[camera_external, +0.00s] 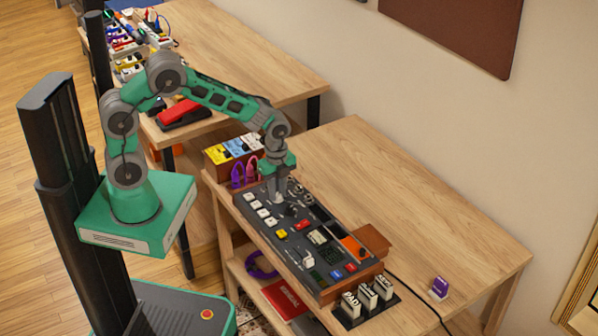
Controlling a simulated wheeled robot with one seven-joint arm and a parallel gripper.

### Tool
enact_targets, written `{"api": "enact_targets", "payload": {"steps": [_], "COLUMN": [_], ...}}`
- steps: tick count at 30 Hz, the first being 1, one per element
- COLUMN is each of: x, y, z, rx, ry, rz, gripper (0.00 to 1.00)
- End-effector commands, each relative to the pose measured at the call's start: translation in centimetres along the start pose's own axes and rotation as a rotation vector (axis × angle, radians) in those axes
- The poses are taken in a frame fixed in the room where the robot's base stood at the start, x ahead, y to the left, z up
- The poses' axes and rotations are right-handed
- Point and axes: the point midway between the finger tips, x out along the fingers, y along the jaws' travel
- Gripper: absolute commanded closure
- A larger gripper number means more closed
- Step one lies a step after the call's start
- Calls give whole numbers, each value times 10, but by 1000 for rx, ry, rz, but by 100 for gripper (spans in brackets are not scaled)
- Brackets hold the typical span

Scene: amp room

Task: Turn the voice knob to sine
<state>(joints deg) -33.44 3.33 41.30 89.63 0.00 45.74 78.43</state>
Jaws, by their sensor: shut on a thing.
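A dark control panel (262,228) with knobs, buttons and switches lies along the front edge of the near wooden table. My gripper (276,198) points down at the panel's far left end. It is shut on a knob there, taken to be the voice knob. The fingers hide most of this knob, so its pointer cannot be seen. The labels are too small to read, so the sine mark cannot be made out. Other dark knobs (291,210) stand just right of the fingers.
White buttons (263,213) line the panel's front side. Labelled white blocks (366,298) stand past its near end. Coloured pedals (234,148) and purple loops (244,174) sit behind my gripper. The table's right part (450,235) is mostly clear, with a small purple-and-white item (439,288).

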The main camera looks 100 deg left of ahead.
Motion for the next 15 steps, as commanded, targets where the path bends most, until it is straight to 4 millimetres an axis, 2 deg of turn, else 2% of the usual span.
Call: {"api": "enact_targets", "payload": {"steps": [15], "x": [0], "y": [0], "z": [0], "rx": [-42], "ry": [0], "rz": [-1], "gripper": [100]}}
